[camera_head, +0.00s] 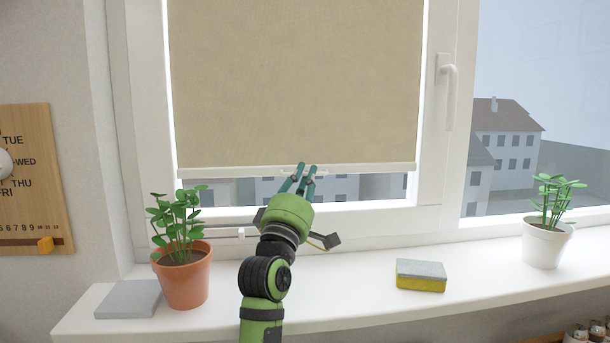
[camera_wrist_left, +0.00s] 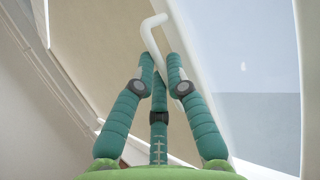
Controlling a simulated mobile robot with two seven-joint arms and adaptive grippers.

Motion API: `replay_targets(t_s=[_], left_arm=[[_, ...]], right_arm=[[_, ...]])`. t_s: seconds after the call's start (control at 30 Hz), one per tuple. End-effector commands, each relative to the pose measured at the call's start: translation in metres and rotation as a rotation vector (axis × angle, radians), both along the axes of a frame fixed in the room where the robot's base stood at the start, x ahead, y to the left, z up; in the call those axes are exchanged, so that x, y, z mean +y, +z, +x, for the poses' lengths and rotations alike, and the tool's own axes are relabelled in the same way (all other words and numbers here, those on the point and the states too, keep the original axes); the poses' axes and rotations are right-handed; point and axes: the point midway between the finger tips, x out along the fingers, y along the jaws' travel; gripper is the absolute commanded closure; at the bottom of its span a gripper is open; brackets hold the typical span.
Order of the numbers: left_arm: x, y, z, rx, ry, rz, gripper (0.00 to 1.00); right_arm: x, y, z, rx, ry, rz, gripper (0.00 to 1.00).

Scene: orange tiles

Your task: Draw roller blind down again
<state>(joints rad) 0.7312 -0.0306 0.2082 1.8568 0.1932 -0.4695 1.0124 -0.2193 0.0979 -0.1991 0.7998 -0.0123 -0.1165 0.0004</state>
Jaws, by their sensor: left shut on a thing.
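The beige roller blind (camera_head: 295,80) covers most of the left window pane, and its white bottom bar (camera_head: 220,171) hangs a little above the lower frame. A strip of pane shows below it. My left gripper (camera_head: 306,170) reaches up to the middle of this bar and is shut at its small pale pull. In the left wrist view the teal fingers of my left gripper (camera_wrist_left: 163,65) close at a white bent piece (camera_wrist_left: 152,38), with the blind (camera_wrist_left: 95,50) behind. The fingers hide part of the hold. My right gripper is not in view.
On the white sill (camera_head: 350,300) stand a potted plant (camera_head: 183,275) on the left, a sponge (camera_head: 420,276) right of my arm, and a white-potted plant (camera_head: 547,245) at the right. A grey slab (camera_head: 128,299) lies at the left end. A window handle (camera_head: 446,90) sits on the frame.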

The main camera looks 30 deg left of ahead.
Motion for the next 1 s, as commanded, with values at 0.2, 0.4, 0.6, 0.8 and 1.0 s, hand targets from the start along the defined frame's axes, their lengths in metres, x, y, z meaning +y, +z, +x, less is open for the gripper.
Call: replay_targets(t_s=[0.2,0.4,0.6,0.8,1.0], left_arm=[[0.001,-0.009,0.003,0.019,0.003,-0.001,0.82],[0.001,-0.008,0.003,0.018,0.002,-0.001,0.6],[0.0,-0.006,0.002,0.015,0.0,-0.001,0.6],[-0.002,-0.015,-0.012,0.012,0.0,-0.002,0.6],[-0.006,-0.037,-0.049,0.015,0.001,-0.002,0.6]], right_arm=[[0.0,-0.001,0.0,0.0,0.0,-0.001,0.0],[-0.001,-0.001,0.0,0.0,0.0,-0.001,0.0],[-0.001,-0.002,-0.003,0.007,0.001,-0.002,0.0],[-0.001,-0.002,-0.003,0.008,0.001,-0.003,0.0],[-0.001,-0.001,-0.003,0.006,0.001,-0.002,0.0]])
